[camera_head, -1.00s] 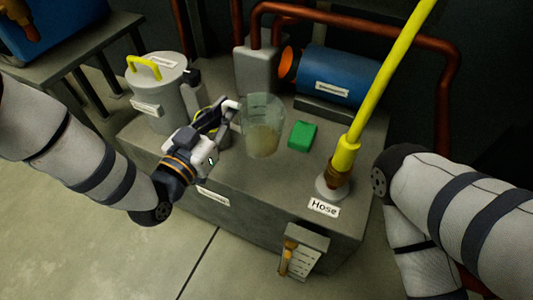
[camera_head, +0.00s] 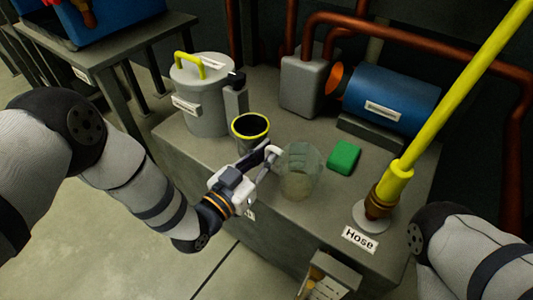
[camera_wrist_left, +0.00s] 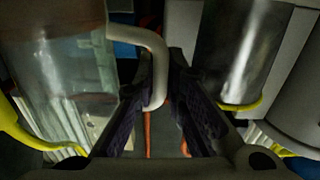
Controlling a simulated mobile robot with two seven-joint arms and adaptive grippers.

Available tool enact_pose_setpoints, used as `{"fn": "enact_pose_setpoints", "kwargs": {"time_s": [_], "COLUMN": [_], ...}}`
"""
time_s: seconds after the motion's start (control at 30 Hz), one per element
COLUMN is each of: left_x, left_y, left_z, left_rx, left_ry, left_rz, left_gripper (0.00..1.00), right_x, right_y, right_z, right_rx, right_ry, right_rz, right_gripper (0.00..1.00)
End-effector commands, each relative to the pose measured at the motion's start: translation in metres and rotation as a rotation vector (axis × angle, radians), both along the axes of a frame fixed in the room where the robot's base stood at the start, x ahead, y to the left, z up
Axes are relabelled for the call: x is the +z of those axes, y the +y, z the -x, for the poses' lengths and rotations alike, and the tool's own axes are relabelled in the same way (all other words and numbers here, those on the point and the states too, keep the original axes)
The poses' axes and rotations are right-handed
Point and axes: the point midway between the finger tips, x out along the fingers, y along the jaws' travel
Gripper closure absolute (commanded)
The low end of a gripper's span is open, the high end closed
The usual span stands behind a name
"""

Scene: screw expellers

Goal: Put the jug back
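The clear jug (camera_head: 301,172) has some brownish content at its bottom and a pale handle on its left side. It appears over the front part of the bench; I cannot tell whether its base touches the top. My left gripper (camera_head: 270,158) is at the handle. In the left wrist view the jug (camera_wrist_left: 60,85) fills the left side, and its handle (camera_wrist_left: 158,65) runs between the dark fingers of my left gripper (camera_wrist_left: 161,65), which close around it. My right gripper is out of view; only part of my right arm shows.
A dark cup with a yellow rim (camera_head: 250,128) stands just behind my left gripper. A lidded grey container (camera_head: 203,105), a green block (camera_head: 344,157), a blue motor (camera_head: 395,98) and a yellow hose (camera_head: 394,182) are around it on the grey bench (camera_head: 225,188).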

Motion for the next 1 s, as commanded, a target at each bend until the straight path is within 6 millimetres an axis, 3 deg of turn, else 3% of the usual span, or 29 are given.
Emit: {"fn": "enact_pose_setpoints", "kwargs": {"time_s": [0.4,0.8,1.0], "left_x": [0.005,0.005,0.003], "left_y": [0.002,0.062,0.073], "left_z": [0.002,0.080,0.095], "left_rx": [0.001,0.001,0.001], "left_ry": [-0.001,0.000,0.000], "left_rz": [-0.001,0.000,0.000], "left_gripper": [0.71,0.71,0.71], "right_x": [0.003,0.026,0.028], "right_y": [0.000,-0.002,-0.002], "right_z": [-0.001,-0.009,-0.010], "right_rx": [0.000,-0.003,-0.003], "right_ry": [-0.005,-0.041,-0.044], "right_rz": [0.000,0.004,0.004], "right_gripper": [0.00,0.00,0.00]}}
